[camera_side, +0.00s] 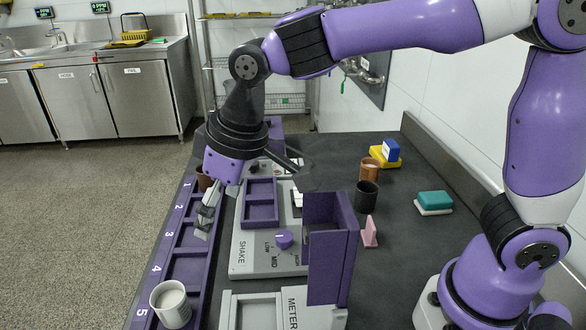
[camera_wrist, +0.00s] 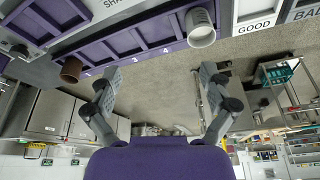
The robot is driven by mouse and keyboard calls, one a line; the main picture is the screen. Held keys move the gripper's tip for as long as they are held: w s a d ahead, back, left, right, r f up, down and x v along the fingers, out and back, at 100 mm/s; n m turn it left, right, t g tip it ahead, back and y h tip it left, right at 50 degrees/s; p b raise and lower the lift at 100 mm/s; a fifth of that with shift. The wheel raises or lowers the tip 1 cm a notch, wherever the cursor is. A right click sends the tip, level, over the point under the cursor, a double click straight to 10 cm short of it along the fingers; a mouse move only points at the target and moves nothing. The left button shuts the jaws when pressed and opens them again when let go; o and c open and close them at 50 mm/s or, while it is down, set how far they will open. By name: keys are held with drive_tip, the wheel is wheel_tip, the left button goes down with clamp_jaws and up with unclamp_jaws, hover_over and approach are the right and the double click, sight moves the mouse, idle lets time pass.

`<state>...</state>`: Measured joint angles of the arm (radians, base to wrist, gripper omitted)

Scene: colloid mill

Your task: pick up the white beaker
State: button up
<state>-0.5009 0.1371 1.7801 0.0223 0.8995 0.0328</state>
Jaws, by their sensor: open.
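The white beaker (camera_side: 171,305) stands upright in slot 5, at the near end of the purple numbered rack (camera_side: 168,255) in the side view. In the wrist view the white beaker (camera_wrist: 201,35) is at the upper right, beyond the right fingertip and apart from it. My gripper (camera_side: 205,218) points down over the rack around slots 2 and 3, behind the beaker. In the wrist view my gripper (camera_wrist: 160,72) has its two fingers wide apart, with nothing between them.
A brown beaker (camera_wrist: 71,69) stands at the rack's far end. A shaker with a purple knob (camera_side: 284,239) and a tall purple box (camera_side: 327,250) stand right of the rack. A black cup (camera_side: 366,195) and coloured blocks are farther right.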

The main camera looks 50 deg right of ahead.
drive_tip(key=n, duration=0.1)
approach(170, 300)
drive_tip(key=shift+s+a+f+n+g, duration=0.1)
drive_tip(key=shift+a+f+n+g, duration=0.05)
drive_tip(key=shift+f+g, duration=0.15)
drive_tip(key=shift+s+a+f+n+g, duration=0.15)
drive_tip(key=shift+f+g, duration=0.05)
drive_tip(key=shift+f, duration=0.25)
drive_tip(key=x, duration=0.5)
drive_tip(key=shift+w+a+f, duration=0.2)
drive_tip(key=shift+a+f, duration=0.05)
drive_tip(key=shift+f, duration=0.05)
drive_tip(key=c, duration=1.3)
